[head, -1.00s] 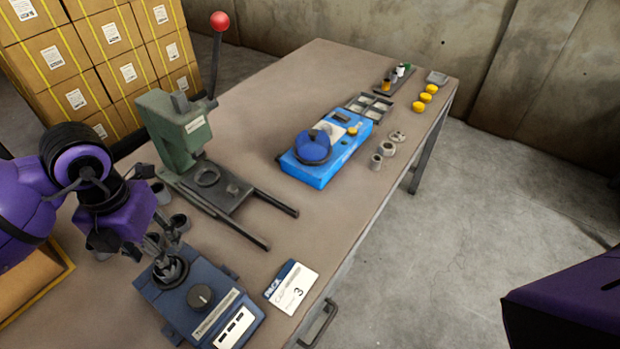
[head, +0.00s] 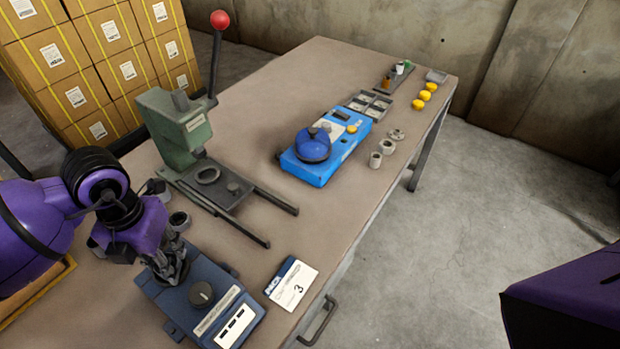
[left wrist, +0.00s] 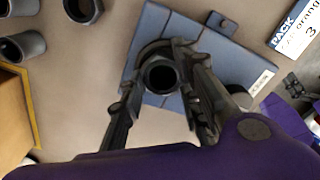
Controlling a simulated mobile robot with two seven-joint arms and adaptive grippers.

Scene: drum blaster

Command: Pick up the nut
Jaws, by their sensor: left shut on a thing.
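The nut (left wrist: 144,77), a dark ring with a round hole, is between the fingertips of my left gripper (left wrist: 160,72) in the left wrist view. The gripper is shut on it. In the head view my left gripper (head: 172,268) points down at the back left part of the blue-grey box with a knob (head: 230,313), and its fingers hide most of the nut. The nut is over or on the box top; I cannot tell whether it touches. My right gripper is out of view.
A green press (head: 175,125) with a red-balled lever stands behind the box. Grey cups (head: 180,221) stand near my left arm. A label card (head: 292,284) lies right of the box. A blue device (head: 322,165) and yellow pieces (head: 424,96) are farther back.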

